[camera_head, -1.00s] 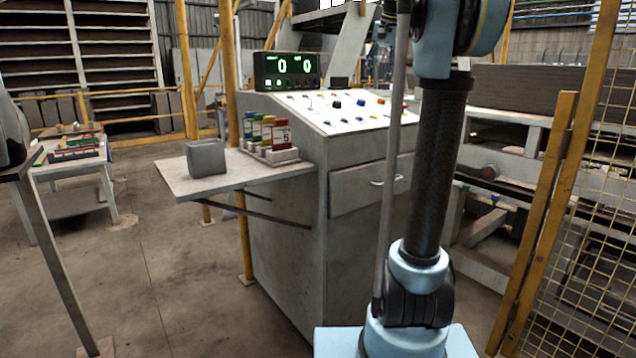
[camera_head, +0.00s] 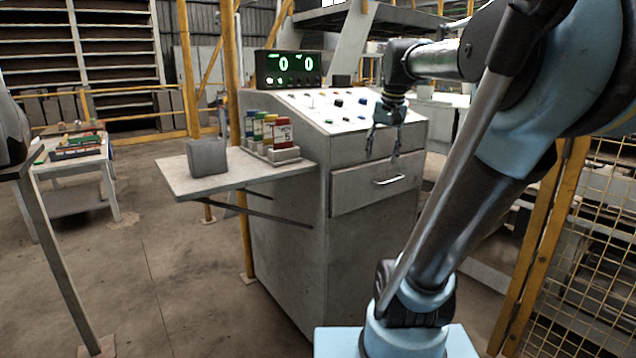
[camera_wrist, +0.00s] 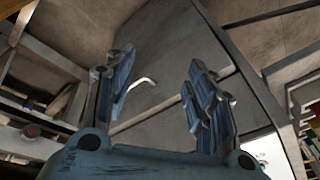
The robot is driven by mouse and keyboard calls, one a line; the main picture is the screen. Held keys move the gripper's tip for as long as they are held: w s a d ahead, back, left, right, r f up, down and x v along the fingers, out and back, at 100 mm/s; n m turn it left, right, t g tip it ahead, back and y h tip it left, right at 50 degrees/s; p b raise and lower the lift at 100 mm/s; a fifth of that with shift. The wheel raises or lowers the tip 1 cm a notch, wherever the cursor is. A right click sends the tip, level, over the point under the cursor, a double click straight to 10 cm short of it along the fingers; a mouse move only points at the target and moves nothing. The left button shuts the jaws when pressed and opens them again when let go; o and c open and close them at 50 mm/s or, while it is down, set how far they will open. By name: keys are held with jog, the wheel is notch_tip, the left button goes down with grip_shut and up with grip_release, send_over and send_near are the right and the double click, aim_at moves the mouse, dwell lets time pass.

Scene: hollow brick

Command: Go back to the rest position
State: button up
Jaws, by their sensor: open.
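My gripper (camera_head: 382,155) hangs with its fingers down in front of the right side of the control cabinet (camera_head: 280,240), near the drawer (camera_head: 375,184) and its handle. In the wrist view my gripper (camera_wrist: 165,95) shows two blue-padded fingers spread apart, with nothing between them. The cabinet's grey face (camera_wrist: 180,50) and the curved drawer handle (camera_wrist: 142,84) show beyond the fingers. I cannot tell the exact gap between the fingers and the cabinet.
A display (camera_head: 288,69) tops the sloped button panel (camera_head: 335,110). A yellow mesh fence (camera_head: 590,240) is at right.

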jog(key=s+f+n, duration=0.1)
jog(key=s+f, duration=0.8)
jog(key=f, duration=0.3)
jog(key=s+f+n, duration=0.2)
jog(key=s+f, duration=0.7)
jog(key=f, duration=0.4)
jog(key=shift+d+f+g+h, duration=0.15)
jog(key=shift+g+h, duration=0.15)
jog(key=shift+g, duration=0.1)
jog(key=shift+w+f, duration=0.2)
jog(key=shift+w, duration=0.2)
